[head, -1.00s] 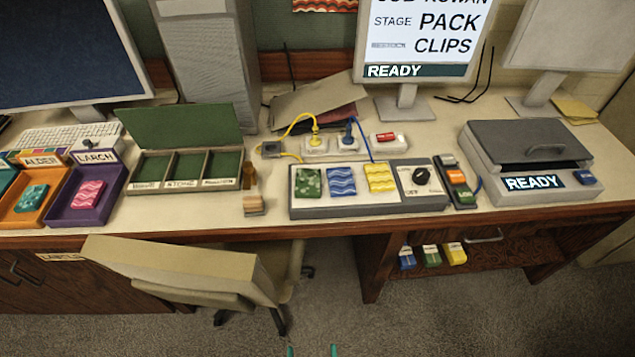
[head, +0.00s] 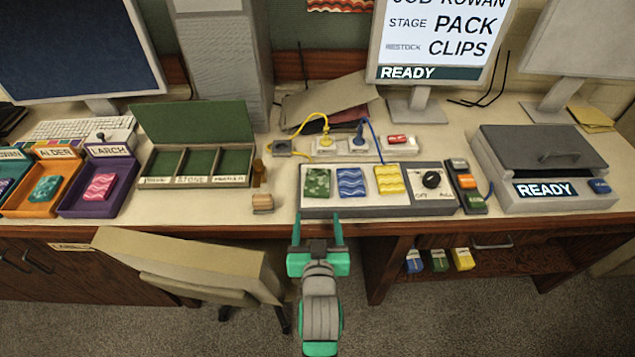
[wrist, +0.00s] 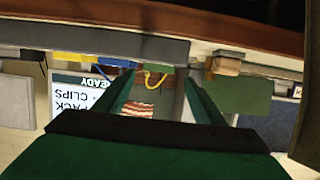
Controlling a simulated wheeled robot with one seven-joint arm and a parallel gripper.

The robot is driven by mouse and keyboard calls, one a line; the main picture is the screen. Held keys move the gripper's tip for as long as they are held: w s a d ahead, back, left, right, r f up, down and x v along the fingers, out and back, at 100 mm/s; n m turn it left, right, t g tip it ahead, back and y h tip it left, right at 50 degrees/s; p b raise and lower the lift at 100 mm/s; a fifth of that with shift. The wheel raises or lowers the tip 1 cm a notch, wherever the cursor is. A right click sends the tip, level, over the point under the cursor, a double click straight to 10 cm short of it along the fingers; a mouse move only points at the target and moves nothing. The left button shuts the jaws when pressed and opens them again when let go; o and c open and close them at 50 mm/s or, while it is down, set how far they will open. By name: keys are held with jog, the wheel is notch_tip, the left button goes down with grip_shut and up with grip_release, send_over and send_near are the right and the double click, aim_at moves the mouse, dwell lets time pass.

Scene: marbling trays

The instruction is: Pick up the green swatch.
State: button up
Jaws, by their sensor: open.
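The green swatch (head: 317,183), dark green with a lighter pattern, lies at the left end of a grey tray (head: 380,212) on the desk. A blue wavy swatch (head: 351,182) and a yellow one (head: 389,180) lie to its right on the same tray. My gripper (head: 317,222) is open and empty, its two green fingers pointing toward the desk, in front of the tray's front edge below the green swatch. In the wrist view, my gripper (wrist: 158,82) is spread with nothing between the fingers. That view is upside down, and the green swatch is hard to make out there.
A small wooden block (head: 262,203) stands left of the grey tray, beside the open green-lidded box (head: 197,185). A dial (head: 431,180) sits right of the swatches. Cables (head: 372,137) run behind. A chair (head: 185,262) stands at the desk's front left.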

notch_tip(320, 180, up, 3)
jog(key=w, duration=0.2)
send_near(317, 181)
jog(key=shift+w+a, duration=0.1)
jog(key=shift+w, duration=0.8)
jog(key=shift+w+f, duration=0.4)
jog(key=shift+w, duration=0.2)
jog(key=shift+x, duration=2.1)
jog(key=shift+f, duration=0.1)
jog(key=c, duration=0.8)
